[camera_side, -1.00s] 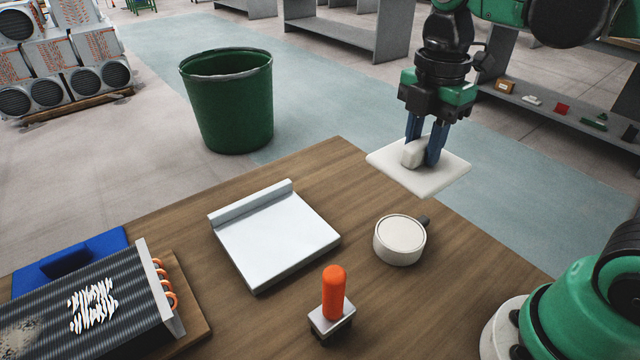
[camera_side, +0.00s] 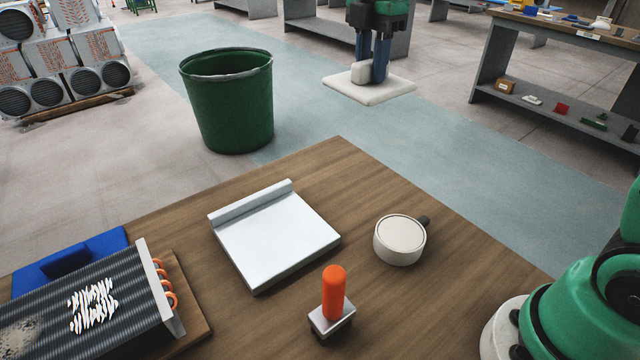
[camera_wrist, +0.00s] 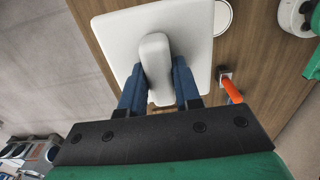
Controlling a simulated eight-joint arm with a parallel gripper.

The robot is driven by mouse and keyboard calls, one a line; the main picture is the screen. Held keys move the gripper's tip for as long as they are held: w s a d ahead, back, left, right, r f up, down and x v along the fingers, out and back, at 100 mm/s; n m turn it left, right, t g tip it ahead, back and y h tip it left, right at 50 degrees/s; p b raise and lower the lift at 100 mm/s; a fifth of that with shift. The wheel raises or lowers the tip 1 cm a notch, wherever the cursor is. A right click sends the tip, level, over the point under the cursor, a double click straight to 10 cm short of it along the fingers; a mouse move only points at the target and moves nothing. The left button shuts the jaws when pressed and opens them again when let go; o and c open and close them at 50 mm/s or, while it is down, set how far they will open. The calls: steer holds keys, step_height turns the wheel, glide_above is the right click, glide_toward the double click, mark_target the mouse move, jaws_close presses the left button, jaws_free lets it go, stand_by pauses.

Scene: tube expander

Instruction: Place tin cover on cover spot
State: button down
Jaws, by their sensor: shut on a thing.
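The tin cover (camera_side: 385,91) is a flat white square plate with a raised block handle. It hangs level in the air, above and beyond the table's far edge in the side view. My gripper (camera_side: 371,72) is shut on its handle with blue fingers. In the wrist view the cover (camera_wrist: 190,30) fills the top middle, with the handle between the fingers of my gripper (camera_wrist: 158,85). A silvery square tray (camera_side: 275,238) with a raised back strip lies on the table. I cannot tell whether this tray is the cover spot.
A round white tin (camera_side: 399,240) with a dark knob and an orange-handled tool (camera_side: 334,295) stand on the wooden table (camera_side: 340,170). A finned coil block (camera_side: 90,310) lies at the left. A green bin (camera_side: 228,105) stands on the floor behind.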

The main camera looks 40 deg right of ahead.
mark_target(347, 188)
steer(key=w, duration=0.1)
steer(key=w+f, duration=0.1)
steer(key=w+d+f, duration=0.1)
steer(key=shift+w, duration=0.35)
steer(key=shift+w+f, duration=0.2)
steer(key=shift+f, duration=0.05)
step_height(347, 188, down, 20)
steer(key=shift+r, duration=0.15)
steer(key=c, duration=0.6)
jaws_free()
